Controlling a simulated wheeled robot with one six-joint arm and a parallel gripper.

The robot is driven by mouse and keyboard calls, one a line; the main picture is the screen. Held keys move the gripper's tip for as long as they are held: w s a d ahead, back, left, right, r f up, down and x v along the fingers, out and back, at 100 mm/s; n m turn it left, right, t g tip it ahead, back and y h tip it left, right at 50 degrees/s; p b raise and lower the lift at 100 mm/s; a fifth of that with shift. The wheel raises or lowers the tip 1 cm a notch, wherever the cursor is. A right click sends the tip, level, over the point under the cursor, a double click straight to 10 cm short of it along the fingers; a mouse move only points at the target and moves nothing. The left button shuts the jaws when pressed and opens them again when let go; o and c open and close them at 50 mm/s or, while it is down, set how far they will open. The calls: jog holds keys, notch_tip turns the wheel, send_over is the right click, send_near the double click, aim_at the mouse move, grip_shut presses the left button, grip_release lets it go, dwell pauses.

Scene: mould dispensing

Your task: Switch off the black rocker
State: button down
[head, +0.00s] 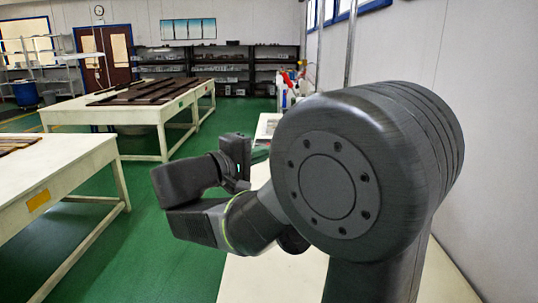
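No black rocker can be made out in the head view. My arm covers the right middle of the picture and hides much of what lies behind it. The end of my arm with my gripper (240,156) is a small dark shape left of centre, turned away from the camera. Its fingers cannot be made out, so its opening does not show, and nothing is seen held in it.
A pale table (258,276) lies under my arm, with bottles (284,92) at its far end beside the right wall. Another table (140,113) bears dark slabs. A nearer table (62,178) stands at left. Green floor (150,255) is clear between the tables.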

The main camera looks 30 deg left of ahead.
jog(key=b+v, duration=0.1)
jog(key=v, duration=0.7)
jog(key=shift+d+f, duration=0.2)
jog(key=shift+f, duration=0.3)
